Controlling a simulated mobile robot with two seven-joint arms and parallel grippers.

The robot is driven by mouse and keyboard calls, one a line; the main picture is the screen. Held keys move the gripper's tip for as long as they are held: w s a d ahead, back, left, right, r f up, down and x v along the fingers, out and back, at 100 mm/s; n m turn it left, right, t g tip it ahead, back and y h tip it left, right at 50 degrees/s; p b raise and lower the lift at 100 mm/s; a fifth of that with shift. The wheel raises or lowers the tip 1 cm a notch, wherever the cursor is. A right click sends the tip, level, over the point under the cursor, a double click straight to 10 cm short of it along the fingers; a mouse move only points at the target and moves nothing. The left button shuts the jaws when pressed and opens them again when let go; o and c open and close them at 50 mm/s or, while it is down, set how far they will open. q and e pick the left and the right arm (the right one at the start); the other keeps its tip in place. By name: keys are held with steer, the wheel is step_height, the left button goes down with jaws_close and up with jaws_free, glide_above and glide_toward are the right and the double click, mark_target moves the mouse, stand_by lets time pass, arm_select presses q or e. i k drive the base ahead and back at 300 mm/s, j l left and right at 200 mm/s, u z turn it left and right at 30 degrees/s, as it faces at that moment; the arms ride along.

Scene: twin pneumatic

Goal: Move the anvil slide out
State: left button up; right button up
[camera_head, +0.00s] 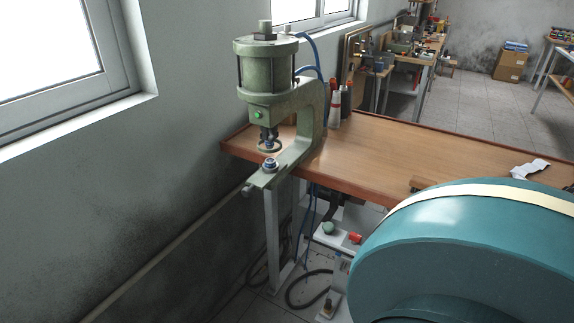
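A green pneumatic press (265,70) stands at the left end of the wooden table, near the wall. Its lower arm sticks out past the table's front edge. A small round anvil (270,164) sits on top of that arm, below and apart from the press head (268,138). The anvil slide (266,180) appears to be the flat part at the arm's front end; how far it is pulled out I cannot tell. Neither of my grippers is in view.
The wooden table (400,150) runs right from the press. Bottles (335,108) stand behind the press; crumpled paper (530,168) lies at right. A large teal rounded body (460,260) fills the lower right and hides part of the table. A white pedal unit (338,240) is below.

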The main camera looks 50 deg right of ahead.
mark_target(263, 177)
steer(key=z, duration=1.25)
